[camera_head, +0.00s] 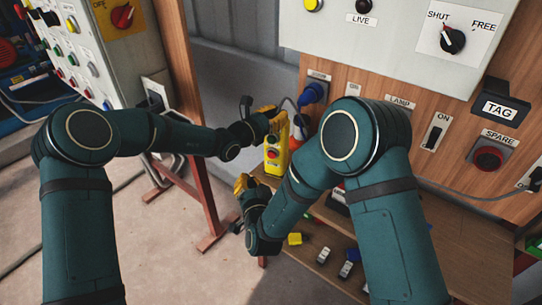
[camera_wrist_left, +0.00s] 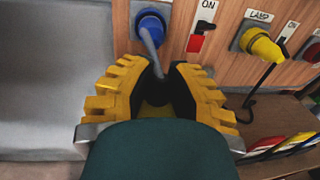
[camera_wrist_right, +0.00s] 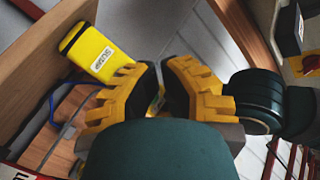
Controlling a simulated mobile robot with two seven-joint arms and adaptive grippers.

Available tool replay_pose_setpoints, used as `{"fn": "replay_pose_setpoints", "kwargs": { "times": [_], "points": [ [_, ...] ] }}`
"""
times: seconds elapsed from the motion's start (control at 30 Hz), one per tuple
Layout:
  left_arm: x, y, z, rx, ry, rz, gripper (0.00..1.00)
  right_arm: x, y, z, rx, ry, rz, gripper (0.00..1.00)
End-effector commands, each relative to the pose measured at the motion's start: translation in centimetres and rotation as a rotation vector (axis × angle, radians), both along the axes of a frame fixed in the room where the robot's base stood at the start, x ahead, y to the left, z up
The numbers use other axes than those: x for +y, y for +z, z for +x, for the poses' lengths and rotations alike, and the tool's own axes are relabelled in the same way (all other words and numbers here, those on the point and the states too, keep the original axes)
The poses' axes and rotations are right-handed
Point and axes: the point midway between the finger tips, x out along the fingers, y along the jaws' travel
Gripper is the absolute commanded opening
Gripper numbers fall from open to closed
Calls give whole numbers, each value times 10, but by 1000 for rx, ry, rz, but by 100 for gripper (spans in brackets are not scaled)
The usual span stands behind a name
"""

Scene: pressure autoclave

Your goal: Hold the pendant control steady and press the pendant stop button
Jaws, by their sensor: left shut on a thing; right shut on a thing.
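The yellow pendant control (camera_head: 277,147) hangs roughly upright, with a red button (camera_head: 272,154) on its face and a label below it. My left gripper (camera_head: 272,112) is shut on its upper end. In the left wrist view the pendant (camera_wrist_left: 155,111) shows yellow between the dark finger pads, and a grey cable rises from there. My right gripper (camera_head: 243,184) is lower and to the left of the pendant, apart from the button in the head view. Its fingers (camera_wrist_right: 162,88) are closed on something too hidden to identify.
A blue plug (camera_head: 313,93) sits on the wooden panel close to the pendant. A wooden shelf (camera_head: 430,228) below holds several small items. A yellow piece marked SUMP (camera_wrist_right: 93,51) is left of my right gripper. A red-brown post (camera_head: 183,90) stands left.

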Motion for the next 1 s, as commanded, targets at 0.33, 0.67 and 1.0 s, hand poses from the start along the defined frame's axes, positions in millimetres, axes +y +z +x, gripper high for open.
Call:
{"fn": "replay_pose_setpoints", "kwargs": {
  "times": [0.33, 0.67, 1.0],
  "points": [
    [0, -1, 0, 2, 0, 1, 0, -13, 0, 31, -2, -4, 1, 0],
    [0, -1, 0, 2, 0, 1, 0, -27, 0, 68, 0, -4, 2, 0],
    [0, -1, 0, 2, 0, 1, 0, -32, 0, 82, 0, -1, 1, 0]
  ]
}}
